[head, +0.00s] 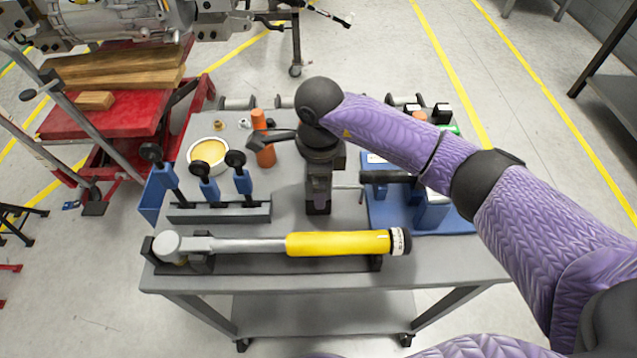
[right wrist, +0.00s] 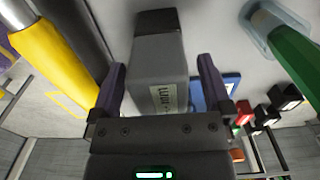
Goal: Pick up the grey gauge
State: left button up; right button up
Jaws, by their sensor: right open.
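The grey gauge (right wrist: 158,75) is a block with a dark end and a small printed label. In the right wrist view it sits between the two fingers of my right gripper (right wrist: 162,66), with a gap showing beside it. The gripper is open and not closed on it. In the head view my right gripper (head: 318,180) points down at the middle of the grey table. It largely covers the gauge there, and I cannot clearly separate the two. My left gripper is not in view.
A yellow-handled torque wrench (head: 338,243) lies in a cradle along the front edge. A rack of blue-handled tools (head: 210,188) stands left. A blue fixture (head: 432,212) is close on the right.

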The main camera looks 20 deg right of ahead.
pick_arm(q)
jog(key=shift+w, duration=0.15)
pick_arm(e)
jog(key=c, duration=0.7)
grip_shut()
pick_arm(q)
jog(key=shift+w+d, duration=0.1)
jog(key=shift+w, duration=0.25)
pick_arm(e)
jog(key=shift+r, duration=0.1)
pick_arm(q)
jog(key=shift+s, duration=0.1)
pick_arm(e)
notch_tip(320, 180, up, 10)
jog(key=p, duration=0.3)
jog(key=shift+f, duration=0.25)
jog(key=shift+r, duration=0.25)
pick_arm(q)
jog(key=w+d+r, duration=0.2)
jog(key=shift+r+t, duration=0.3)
